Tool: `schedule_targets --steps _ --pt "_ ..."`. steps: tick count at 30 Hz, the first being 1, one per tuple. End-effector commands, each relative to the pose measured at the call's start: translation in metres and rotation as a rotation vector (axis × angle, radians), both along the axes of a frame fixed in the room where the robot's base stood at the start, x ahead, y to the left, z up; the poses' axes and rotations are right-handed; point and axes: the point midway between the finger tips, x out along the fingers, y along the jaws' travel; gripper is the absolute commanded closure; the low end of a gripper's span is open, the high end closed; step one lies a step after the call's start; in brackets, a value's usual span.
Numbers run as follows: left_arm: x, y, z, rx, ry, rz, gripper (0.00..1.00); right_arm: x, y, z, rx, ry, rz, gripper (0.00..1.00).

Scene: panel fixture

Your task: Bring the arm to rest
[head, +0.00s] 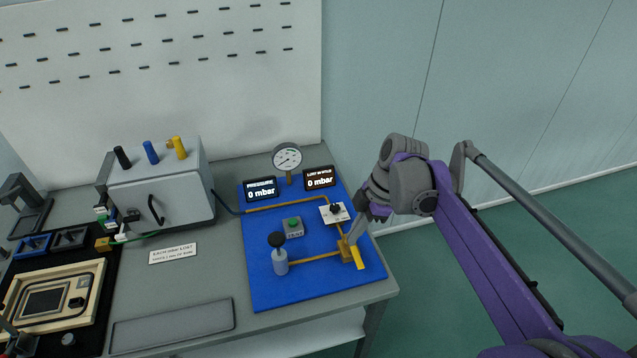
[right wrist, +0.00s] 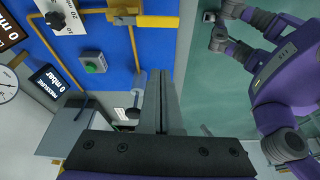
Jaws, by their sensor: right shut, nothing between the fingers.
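My right arm (head: 480,240) reaches in from the lower right of the head view. Its gripper (head: 352,236) points down over the right edge of the blue panel (head: 310,270), by the yellow-handled valve (head: 352,252). In the right wrist view the gripper's two fingers (right wrist: 161,85) are together with nothing between them. The yellow handle (right wrist: 158,21) lies beyond the fingertips there, with a gap in the picture; the real distance is hard to judge. My left gripper does not show.
The panel carries a black-knobbed plunger (head: 280,262), a green button box (head: 291,227), a black-knob switch (head: 335,212), a gauge (head: 287,158) and two displays reading 0 mbar. A grey box (head: 165,195) stands left. Open floor (head: 440,290) lies right of the bench.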

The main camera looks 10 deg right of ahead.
Motion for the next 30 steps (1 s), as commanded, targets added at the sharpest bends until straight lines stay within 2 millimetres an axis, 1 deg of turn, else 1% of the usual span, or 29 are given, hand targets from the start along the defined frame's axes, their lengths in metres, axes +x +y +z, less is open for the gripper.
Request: schedule_targets --steps 5,8,11,14,18,21,25,27,30 --pt "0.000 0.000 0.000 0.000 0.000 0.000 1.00 -0.002 0.001 0.000 -0.004 0.002 -0.014 1.00" --pt "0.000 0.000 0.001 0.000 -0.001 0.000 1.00 -0.014 0.005 0.000 -0.025 0.009 -0.096 1.00" --pt "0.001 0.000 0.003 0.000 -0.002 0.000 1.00 -0.038 0.012 -0.003 -0.062 0.016 -0.276 1.00" --pt "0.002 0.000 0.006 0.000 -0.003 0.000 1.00 -0.069 0.019 -0.010 -0.092 0.008 -0.523 1.00" --pt "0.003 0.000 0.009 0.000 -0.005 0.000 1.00 -0.113 0.024 -0.027 -0.087 -0.028 -0.883 1.00" --pt "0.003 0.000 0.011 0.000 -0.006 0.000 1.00 -0.140 0.025 -0.042 -0.045 -0.059 -1.111 1.00" --pt "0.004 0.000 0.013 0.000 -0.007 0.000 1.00 -0.165 0.025 -0.060 0.026 -0.091 -1.330 1.00" --pt "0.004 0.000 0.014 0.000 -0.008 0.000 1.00 -0.172 0.025 -0.066 0.060 -0.101 -1.406 1.00" --pt "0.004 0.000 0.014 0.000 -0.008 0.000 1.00 -0.178 0.025 -0.072 0.091 -0.109 -1.472 1.00"
